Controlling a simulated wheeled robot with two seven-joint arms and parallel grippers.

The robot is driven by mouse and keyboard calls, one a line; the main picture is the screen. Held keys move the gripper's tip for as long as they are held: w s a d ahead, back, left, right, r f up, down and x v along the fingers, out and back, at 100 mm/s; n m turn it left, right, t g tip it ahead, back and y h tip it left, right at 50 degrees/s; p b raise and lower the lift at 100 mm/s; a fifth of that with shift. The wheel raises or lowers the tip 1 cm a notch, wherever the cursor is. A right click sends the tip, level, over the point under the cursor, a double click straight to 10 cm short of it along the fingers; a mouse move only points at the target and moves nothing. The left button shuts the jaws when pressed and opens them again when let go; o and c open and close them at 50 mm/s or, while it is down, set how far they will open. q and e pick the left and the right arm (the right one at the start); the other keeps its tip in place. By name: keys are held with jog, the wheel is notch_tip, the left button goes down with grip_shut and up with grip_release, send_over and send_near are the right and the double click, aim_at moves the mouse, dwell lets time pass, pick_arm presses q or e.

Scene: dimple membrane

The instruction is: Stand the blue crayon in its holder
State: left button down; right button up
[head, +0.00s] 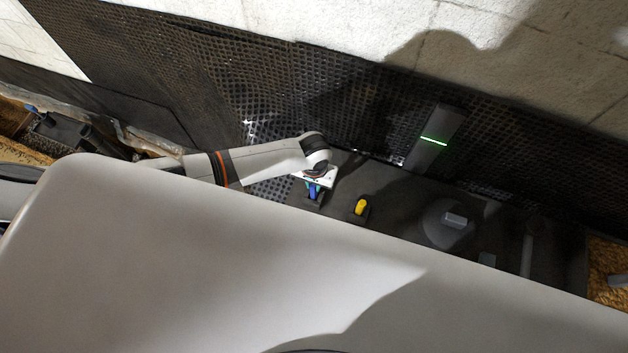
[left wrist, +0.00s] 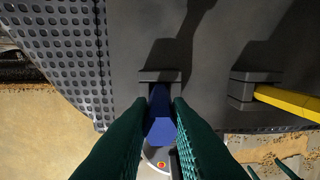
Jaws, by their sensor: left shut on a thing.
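The blue crayon (left wrist: 160,123) is between the two green fingers of my left gripper (left wrist: 157,108), which is shut on it. In the head view the blue crayon (head: 313,192) shows below the white wrist of my left gripper (head: 314,187). The crayon's far end meets a dark holder (left wrist: 159,76) in the left wrist view; I cannot tell how deep it sits. The holder also shows in the head view (head: 313,205). My right gripper is not in view.
A yellow crayon (head: 361,206) stands in a dark holder to the right; it also shows in the left wrist view (left wrist: 290,103). A grey round object (head: 447,224) is farther right on the dark surface. A grey post with a green light (head: 434,140) stands behind.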

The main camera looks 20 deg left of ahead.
pick_arm(q)
jog(key=shift+p, duration=0.3)
dwell(0.4)
jog(key=shift+f+b, duration=0.45)
jog(key=shift+f, duration=0.3)
jog(key=c, duration=1.3)
grip_release()
jog(key=shift+o, duration=0.2)
notch_tip(320, 180, up, 12)
jog(key=shift+s, duration=0.1)
